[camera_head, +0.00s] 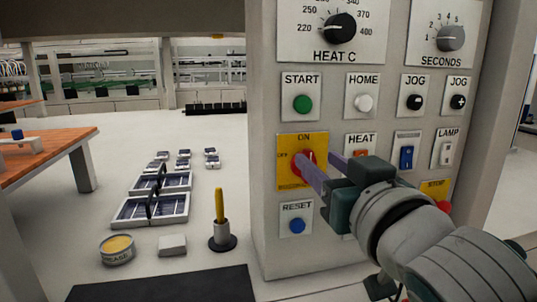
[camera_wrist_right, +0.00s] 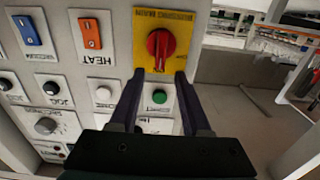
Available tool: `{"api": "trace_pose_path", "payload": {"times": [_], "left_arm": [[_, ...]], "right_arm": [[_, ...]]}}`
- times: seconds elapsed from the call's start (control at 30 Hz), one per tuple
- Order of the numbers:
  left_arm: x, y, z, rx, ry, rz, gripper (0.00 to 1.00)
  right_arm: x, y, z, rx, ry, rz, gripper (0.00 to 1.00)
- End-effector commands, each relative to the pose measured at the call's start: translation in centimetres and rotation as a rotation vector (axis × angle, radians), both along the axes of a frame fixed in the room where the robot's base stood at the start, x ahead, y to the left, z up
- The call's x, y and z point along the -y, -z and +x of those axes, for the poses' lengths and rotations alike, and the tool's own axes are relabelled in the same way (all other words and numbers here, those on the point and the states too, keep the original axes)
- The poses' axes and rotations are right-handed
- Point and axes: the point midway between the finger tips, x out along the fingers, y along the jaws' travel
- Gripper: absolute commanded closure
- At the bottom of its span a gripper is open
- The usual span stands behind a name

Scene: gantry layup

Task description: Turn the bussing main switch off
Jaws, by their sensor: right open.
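The main switch is a red rotary knob (camera_head: 309,158) on a yellow plate (camera_head: 289,144) on the grey panel. ON is printed at the top of the plate and OFF at its left. The knob's grip bar looks upright, in line with ON. In the right wrist view the panel appears upside down, and the knob (camera_wrist_right: 160,44) is ahead of the fingertips. My right gripper (camera_head: 315,157) is open, its two fingers pointing at the knob, one towards each side. In the wrist view my right gripper (camera_wrist_right: 160,74) is empty. Contact cannot be told. My left gripper is out of view.
Close around the switch are a green START button (camera_head: 303,103), a HEAT rocker (camera_head: 360,154), a blue rocker (camera_head: 406,156) and a blue RESET button (camera_head: 297,225). Left of the panel, a white surface holds cell trays (camera_head: 150,208), a yellow-handled tool (camera_head: 219,206) and a tin (camera_head: 117,250).

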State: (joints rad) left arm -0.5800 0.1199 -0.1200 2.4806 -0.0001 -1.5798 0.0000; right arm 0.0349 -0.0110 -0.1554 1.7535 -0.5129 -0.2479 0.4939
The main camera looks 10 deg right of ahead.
Motion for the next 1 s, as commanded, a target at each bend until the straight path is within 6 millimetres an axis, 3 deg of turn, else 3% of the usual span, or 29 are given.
{"api": "trace_pose_path", "payload": {"times": [0.23,0.63,1.0], "left_arm": [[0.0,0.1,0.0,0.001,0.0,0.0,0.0],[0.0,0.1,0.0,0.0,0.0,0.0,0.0],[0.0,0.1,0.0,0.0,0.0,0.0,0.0]], "right_arm": [[-0.1,0.0,3.2,0.0,0.001,0.0,0.53],[-0.1,0.0,3.8,-0.001,0.001,0.001,0.54],[-0.1,0.1,3.8,-0.002,0.001,0.001,0.95]]}}
